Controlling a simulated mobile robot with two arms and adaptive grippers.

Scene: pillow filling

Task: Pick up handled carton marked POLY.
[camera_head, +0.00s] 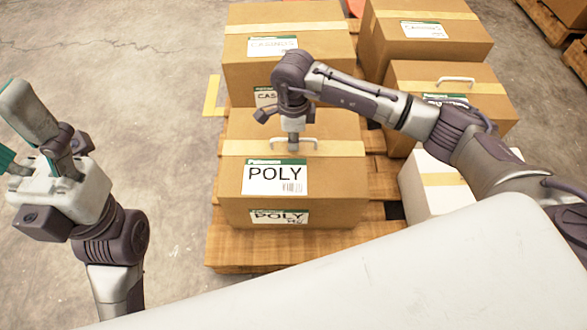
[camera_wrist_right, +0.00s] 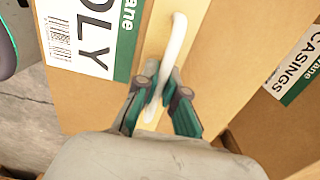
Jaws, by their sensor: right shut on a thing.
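The carton marked POLY (camera_head: 325,190) is a brown box with tan tape and a white handle (camera_head: 308,141) on top. It sits on the front of the wooden pallet. In the right wrist view the carton (camera_wrist_right: 212,65) shows its POLY label and its handle (camera_wrist_right: 178,40). My right gripper (camera_head: 293,146) is over the top of the carton. In the right wrist view its teal fingertips (camera_wrist_right: 165,112) are shut on the white handle. My left gripper (camera_head: 22,140) is raised at the left, away from the carton, with its fingers spread and nothing between them.
Brown CASINGS cartons (camera_head: 245,72) stand behind on the pallet (camera_head: 240,250). Another handled carton (camera_head: 415,80) and a white box (camera_head: 415,195) are at the right. Grey concrete floor (camera_head: 120,80) lies open at the left. A white surface (camera_head: 400,275) fills the bottom front.

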